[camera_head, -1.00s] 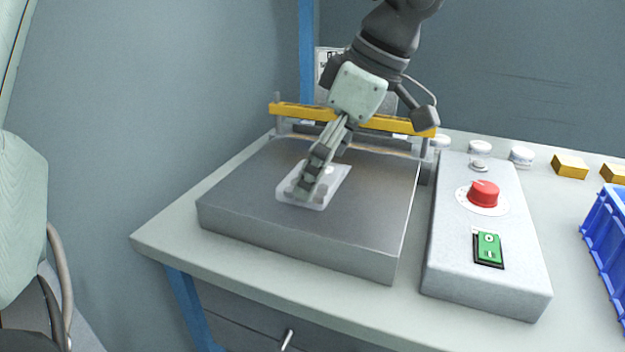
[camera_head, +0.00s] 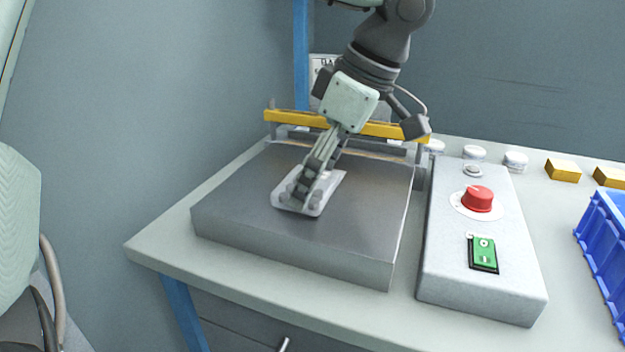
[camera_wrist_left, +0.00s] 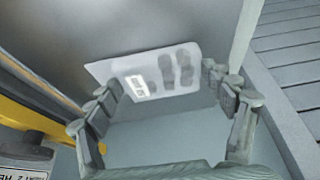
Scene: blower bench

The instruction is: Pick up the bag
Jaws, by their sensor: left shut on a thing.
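The bag (camera_head: 327,188) is a flat, clear packet lying over the grey metal plate of the bench machine. In the left wrist view the bag (camera_wrist_left: 110,70) shows a white label and several dark round shapes inside. My left gripper (camera_head: 300,194) comes down over the bag and hides part of it. I cannot tell whether the bag touches the plate. My right gripper is not in view.
The grey plate (camera_head: 350,245) has a yellow bar (camera_head: 385,130) behind it. To its right stands a control box (camera_head: 470,275) with a red knob (camera_head: 477,199) and green switch (camera_head: 484,254). A blue crate (camera_head: 605,235), white round pieces and yellow blocks are farther right.

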